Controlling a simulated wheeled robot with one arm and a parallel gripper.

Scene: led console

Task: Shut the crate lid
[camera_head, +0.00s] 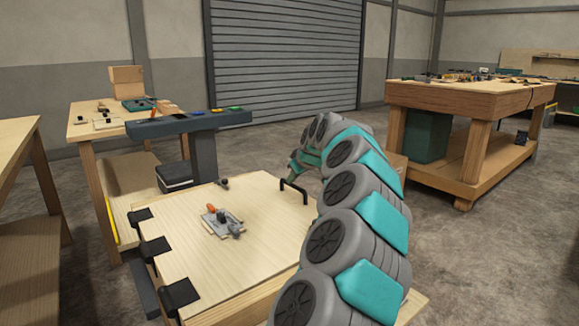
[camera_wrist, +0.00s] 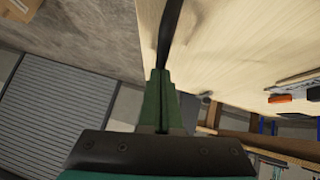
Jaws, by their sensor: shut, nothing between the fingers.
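The crate lid (camera_head: 262,238) is a pale wooden panel, hinged by black hinges (camera_head: 154,247) along its left side. It lies flat or nearly flat over the crate; my arm hides part of its right side, so I cannot tell whether a small gap is left there. A black bar handle (camera_head: 291,190) stands near its far right edge. My gripper (camera_head: 297,168) is shut and empty, just beyond the handle. In the wrist view, my green fingertips (camera_wrist: 160,75) point at the black handle (camera_wrist: 170,35) beside the lid (camera_wrist: 235,45); whether they touch is unclear.
A small metal latch with an orange grip (camera_head: 222,221) sits on the lid. A dark shelf with coloured items (camera_head: 190,122) stands behind the crate. A workbench (camera_head: 455,97) is at the back right, another table (camera_head: 85,128) at the left.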

